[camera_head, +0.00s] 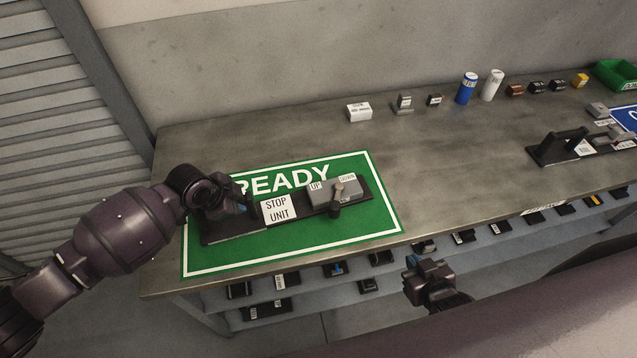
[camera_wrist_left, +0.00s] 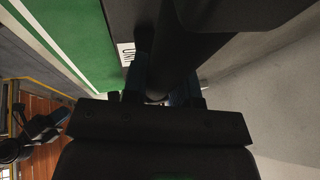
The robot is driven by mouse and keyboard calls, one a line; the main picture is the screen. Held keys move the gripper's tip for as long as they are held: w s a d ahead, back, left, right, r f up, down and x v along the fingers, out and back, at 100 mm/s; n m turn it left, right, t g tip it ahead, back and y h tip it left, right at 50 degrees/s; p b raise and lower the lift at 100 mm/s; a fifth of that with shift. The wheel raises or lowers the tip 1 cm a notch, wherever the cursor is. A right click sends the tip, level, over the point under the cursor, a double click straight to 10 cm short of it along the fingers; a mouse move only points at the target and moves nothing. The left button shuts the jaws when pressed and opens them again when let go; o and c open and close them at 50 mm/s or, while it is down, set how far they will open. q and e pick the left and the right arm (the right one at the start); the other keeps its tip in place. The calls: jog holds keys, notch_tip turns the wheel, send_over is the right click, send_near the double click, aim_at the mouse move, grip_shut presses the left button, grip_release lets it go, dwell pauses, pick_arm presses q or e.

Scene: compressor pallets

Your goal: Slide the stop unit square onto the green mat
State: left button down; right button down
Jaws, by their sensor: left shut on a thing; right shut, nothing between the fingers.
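The stop unit (camera_head: 276,211) is a long black base with a white STOP UNIT label and a grey box with UP and DOWN labels and a lever. It lies on the green mat (camera_head: 350,244), its long edges about parallel to the mat's, seemingly inside the white border. It covers part of the READY lettering. My left gripper (camera_head: 238,208) is shut at the unit's left end, on a dark bar-like part of it; the left wrist view shows this dark part (camera_wrist_left: 180,50) between the fingers. The exact grip is partly hidden. My right gripper (camera_head: 430,268) is shut and empty in front of the bench.
The grey bench (camera_head: 440,170) is clear right of the mat. A white box (camera_head: 359,112), a blue can (camera_head: 466,89), a white can (camera_head: 491,85) and small parts line the back. Another black unit (camera_head: 560,150) and a green bin (camera_head: 617,75) stand right. A lower shelf holds small parts.

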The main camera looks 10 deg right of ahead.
pick_arm(q)
jog(key=shift+s+a+f, duration=0.2)
jog(key=shift+a+f, duration=0.15)
jog(key=shift+f, duration=0.05)
jog(key=c, duration=1.4)
grip_release()
jog(key=o, duration=0.5)
jog(key=shift+w, duration=0.15)
jog(key=shift+o, duration=0.4)
jog(key=shift+d+r, duration=0.15)
jog(key=shift+r, duration=0.05)
jog(key=shift+r, duration=0.1)
jog(key=v, duration=1.2)
